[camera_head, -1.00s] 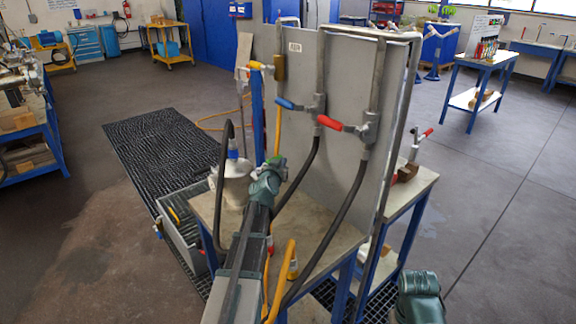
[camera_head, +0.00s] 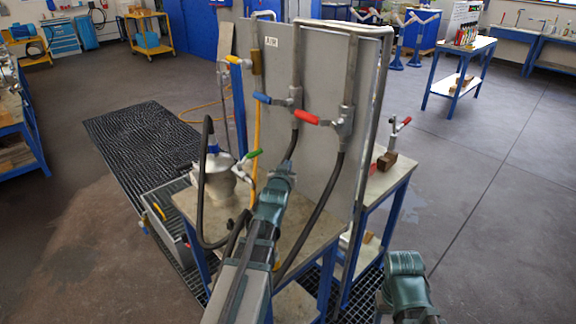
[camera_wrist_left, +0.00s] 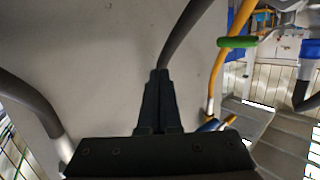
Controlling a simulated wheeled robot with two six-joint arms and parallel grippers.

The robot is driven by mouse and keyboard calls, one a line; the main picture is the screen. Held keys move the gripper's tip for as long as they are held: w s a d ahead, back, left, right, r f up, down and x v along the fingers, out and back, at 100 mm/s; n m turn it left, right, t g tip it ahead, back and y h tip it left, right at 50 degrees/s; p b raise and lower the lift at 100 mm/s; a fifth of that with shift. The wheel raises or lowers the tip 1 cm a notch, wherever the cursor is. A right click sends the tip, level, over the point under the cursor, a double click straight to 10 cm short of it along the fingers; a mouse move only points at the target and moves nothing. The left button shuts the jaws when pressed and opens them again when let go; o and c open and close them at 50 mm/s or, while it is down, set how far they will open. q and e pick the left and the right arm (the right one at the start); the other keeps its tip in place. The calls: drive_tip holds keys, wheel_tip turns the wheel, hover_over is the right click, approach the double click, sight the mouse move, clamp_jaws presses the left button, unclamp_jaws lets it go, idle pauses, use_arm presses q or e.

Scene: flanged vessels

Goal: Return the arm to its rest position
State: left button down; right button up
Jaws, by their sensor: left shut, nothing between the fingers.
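My left arm reaches up the middle of the head view over the work table. Its gripper (camera_head: 289,166) is near the grey panel's front, by the dark hoses. In the left wrist view the two black fingers (camera_wrist_left: 158,100) are together and empty, with a dark hose beyond their tips. I cannot tell whether they touch it. My right arm's green link (camera_head: 405,280) shows at the lower right; its gripper is out of view.
The upright panel (camera_head: 325,90) carries a blue-handled valve (camera_head: 275,100) and a red-handled valve (camera_head: 325,121). A pale vessel (camera_head: 218,185) stands left of my arm, near a green handle (camera_head: 247,158). Hoses hang close to my arm. Open floor (camera_head: 480,220) lies to the right.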

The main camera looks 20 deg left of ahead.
use_arm(q)
drive_tip(key=shift+s+d, duration=0.1)
drive_tip(key=shift+d, duration=0.1)
drive_tip(key=s+d+f+m+g+h+p, duration=0.1)
drive_tip(key=s+d+f+m+g+h, duration=0.15)
drive_tip(key=s+d+f, duration=0.4)
drive_tip(key=s+d+f+m+g+h+p, duration=0.1)
drive_tip(key=d+f+g, duration=0.3)
drive_tip(key=d, duration=0.6)
drive_tip(key=s+d+f+m+g, duration=0.1)
drive_tip(key=s+d+g, duration=0.3)
drive_tip(key=s, duration=0.6)
drive_tip(key=s+d+f+m+g, duration=0.2)
drive_tip(key=s+d+g, duration=0.3)
drive_tip(key=s, duration=0.6)
drive_tip(key=shift+d+f+y+p, duration=0.4)
drive_tip(key=shift+d+f, duration=0.25)
drive_tip(key=shift+d, duration=0.55)
